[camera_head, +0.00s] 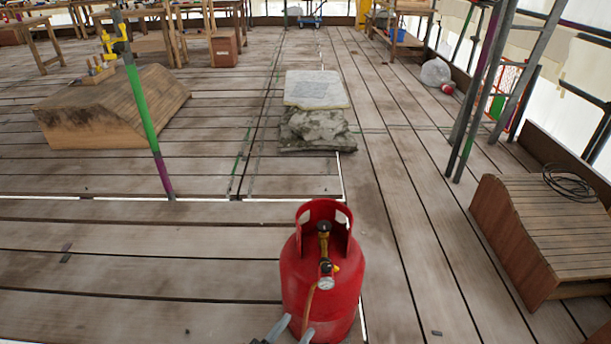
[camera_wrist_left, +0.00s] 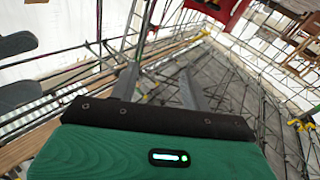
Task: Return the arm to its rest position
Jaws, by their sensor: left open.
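My left gripper (camera_head: 292,332) shows only as two grey fingertips at the bottom edge of the head view, in front of the red gas cylinder's lower part. The fingers are apart with nothing seen between them. My right gripper is in neither view.
A red gas cylinder (camera_head: 322,285) with a gauge stands upright close ahead. Stone slabs (camera_head: 316,118) lie beyond it. A wooden block (camera_head: 110,110) and a green-purple pole (camera_head: 142,115) stand left, a slatted wooden piece (camera_head: 540,240) right. Planks between are mostly clear.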

